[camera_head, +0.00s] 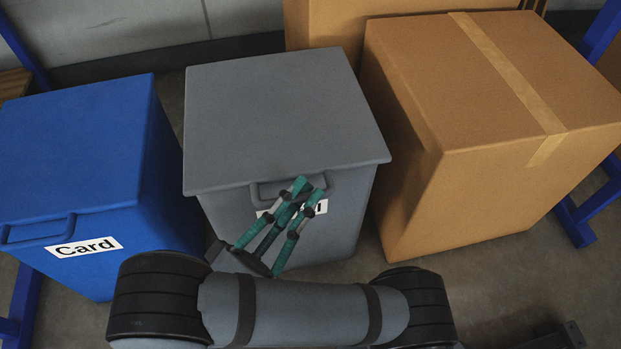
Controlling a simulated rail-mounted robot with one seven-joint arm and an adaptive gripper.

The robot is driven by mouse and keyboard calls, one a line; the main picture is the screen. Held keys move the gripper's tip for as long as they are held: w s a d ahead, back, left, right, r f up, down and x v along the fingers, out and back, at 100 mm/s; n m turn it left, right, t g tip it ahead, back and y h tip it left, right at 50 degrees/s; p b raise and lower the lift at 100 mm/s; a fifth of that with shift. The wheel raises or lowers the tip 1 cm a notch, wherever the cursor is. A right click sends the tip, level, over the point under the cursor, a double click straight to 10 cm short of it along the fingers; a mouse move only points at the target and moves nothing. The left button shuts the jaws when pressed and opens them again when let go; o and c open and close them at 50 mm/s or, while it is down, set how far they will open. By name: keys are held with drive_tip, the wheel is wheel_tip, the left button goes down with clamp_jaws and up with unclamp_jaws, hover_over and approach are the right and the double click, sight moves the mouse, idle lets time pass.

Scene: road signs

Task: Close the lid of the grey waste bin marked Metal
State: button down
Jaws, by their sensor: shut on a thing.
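The grey waste bin (340,225) stands in the middle, between a blue bin and a cardboard box. Its grey lid (280,110) lies flat across the top and looks down on the rim, with no gap that I can see. The lid's handle (262,193) sticks out at the front edge. My gripper (309,188), with teal fingers, is at the handle and shut on it. The fingers cover part of the handle and most of the white label (321,206); only its last letter shows, so I cannot read the whole word.
A blue bin (70,170) marked Card stands close on the left, its lid down. A large taped cardboard box (490,110) stands close on the right, with another box (345,20) behind. Blue rack posts (600,30) stand at both sides. Floor shows at lower right.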

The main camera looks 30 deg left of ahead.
drive_tip(key=shift+s+f, duration=0.25)
drive_tip(key=shift+f, duration=0.2)
drive_tip(key=c, duration=1.9)
unclamp_jaws()
drive_tip(key=shift+w+f, duration=0.1)
drive_tip(key=shift+a, duration=0.1)
drive_tip(key=v, duration=1.2)
drive_tip(key=shift+m, duration=0.3)
drive_tip(key=shift+d, duration=0.25)
drive_tip(key=x, duration=0.7)
drive_tip(key=shift+w, duration=0.3)
drive_tip(key=shift+a, duration=0.1)
